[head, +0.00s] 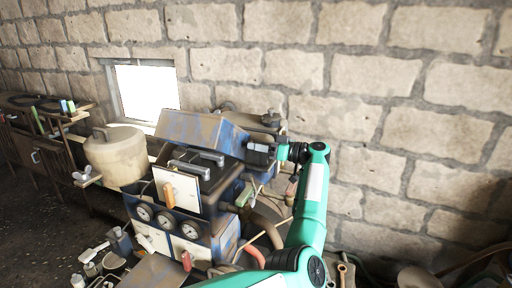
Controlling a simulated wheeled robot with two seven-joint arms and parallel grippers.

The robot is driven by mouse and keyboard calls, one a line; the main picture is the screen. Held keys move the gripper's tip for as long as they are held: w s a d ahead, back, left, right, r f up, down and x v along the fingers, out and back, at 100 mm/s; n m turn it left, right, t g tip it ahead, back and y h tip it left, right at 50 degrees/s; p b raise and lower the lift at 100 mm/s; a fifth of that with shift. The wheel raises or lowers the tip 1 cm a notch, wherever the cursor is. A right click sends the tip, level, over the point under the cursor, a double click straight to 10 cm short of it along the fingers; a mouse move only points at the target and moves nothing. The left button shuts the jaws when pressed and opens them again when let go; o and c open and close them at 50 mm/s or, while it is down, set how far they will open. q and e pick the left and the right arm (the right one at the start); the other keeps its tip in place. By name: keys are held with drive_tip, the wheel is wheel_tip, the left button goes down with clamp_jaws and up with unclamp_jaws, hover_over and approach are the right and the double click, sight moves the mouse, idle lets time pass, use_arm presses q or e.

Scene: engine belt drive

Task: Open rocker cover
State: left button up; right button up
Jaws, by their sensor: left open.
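The blue, rust-worn rocker cover (200,132) sits on top of the engine (213,217) in the middle of the head view. It looks tilted, with its broad face toward me. My left gripper (258,152) is at the cover's right end, at the tip of the teal arm. Its jaws are small and dark here, open, and I cannot tell whether they touch the cover. The cover's far side and hinge are hidden. My right gripper does not show.
A beige tank (115,156) stands left of the engine. Gauges and a panel with an orange handle (168,195) face me on its front. A stone wall (400,75) with a bright window (146,92) stands close behind. Loose tools and cans lie at the lower left.

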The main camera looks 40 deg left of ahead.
use_arm(q)
drive_tip(key=b+v, duration=0.4)
drive_tip(key=v, duration=0.8)
drive_tip(key=shift+d+b, duration=0.3)
drive_tip(key=shift+b, duration=0.05)
drive_tip(key=shift+w, duration=0.1)
drive_tip(key=shift+c, duration=0.5)
